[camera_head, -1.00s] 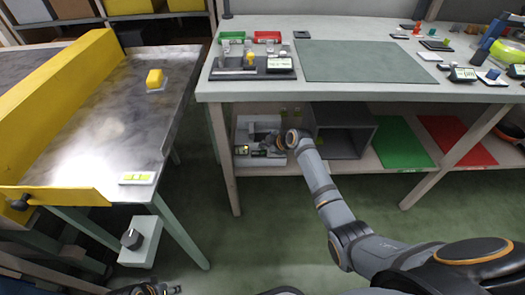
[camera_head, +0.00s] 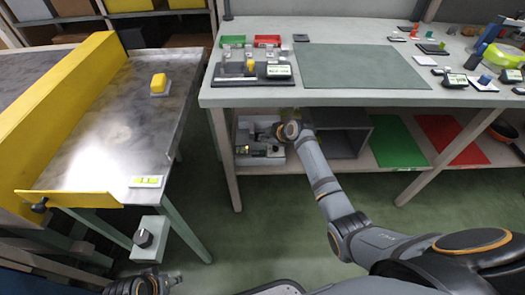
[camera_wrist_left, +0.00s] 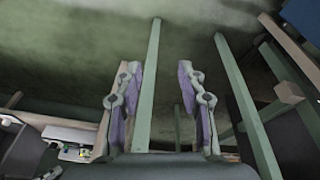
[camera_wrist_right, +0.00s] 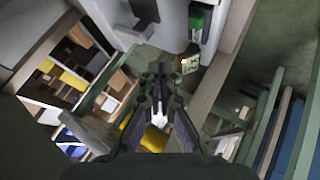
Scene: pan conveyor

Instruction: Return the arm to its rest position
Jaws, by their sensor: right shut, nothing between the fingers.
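My right arm reaches forward in the head view. Its gripper (camera_head: 262,137) is in front of the left end of the workbench's lower shelf, partly lost against a pale box there. In the right wrist view the gripper's fingers (camera_wrist_right: 160,85) are together with nothing between them. My left arm shows only as a small dark part at the bottom edge of the head view. In the left wrist view the left gripper's fingers (camera_wrist_left: 160,75) stand wide apart and empty, with green legs and floor beyond.
The workbench (camera_head: 250,97) stands ahead, with a green mat (camera_head: 360,65) on top. Its shelf holds a grey open box (camera_head: 345,135), a green panel (camera_head: 400,142) and a red panel (camera_head: 452,138). A metal table (camera_head: 110,115) with a yellow barrier (camera_head: 60,90) is left. Floor between is clear.

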